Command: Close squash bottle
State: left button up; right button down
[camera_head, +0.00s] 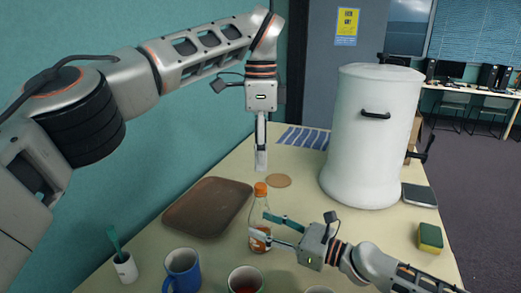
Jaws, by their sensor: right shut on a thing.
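The squash bottle (259,214) stands upright on the table, clear with orange contents low in it. An orange cap (261,189) sits at its top; I cannot tell whether it is screwed tight. My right gripper (262,225) comes in from the right and is shut on the bottle's body, one finger on either side. My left gripper (261,163) points straight down above the cap, with its fingertips a little over it. Its fingers line up edge-on, so their opening is hidden.
A brown tray (207,207) lies left of the bottle and a round coaster (279,181) behind it. A large white dispenser (369,140) stands back right. A blue mug (182,271), a cup with red drink (245,281) and a spoon cup (124,267) stand in front. A sponge (430,237) lies right.

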aim_at(261, 185)
pick_arm(q)
jog(key=n, duration=0.5)
jog(key=shift+r, duration=0.2)
jog(key=n, duration=0.3)
jog(key=shift+w+r+n, duration=0.1)
jog(key=shift+r+n, duration=0.05)
jog(key=shift+n, duration=0.25)
jog(key=shift+f, duration=4)
grip_shut()
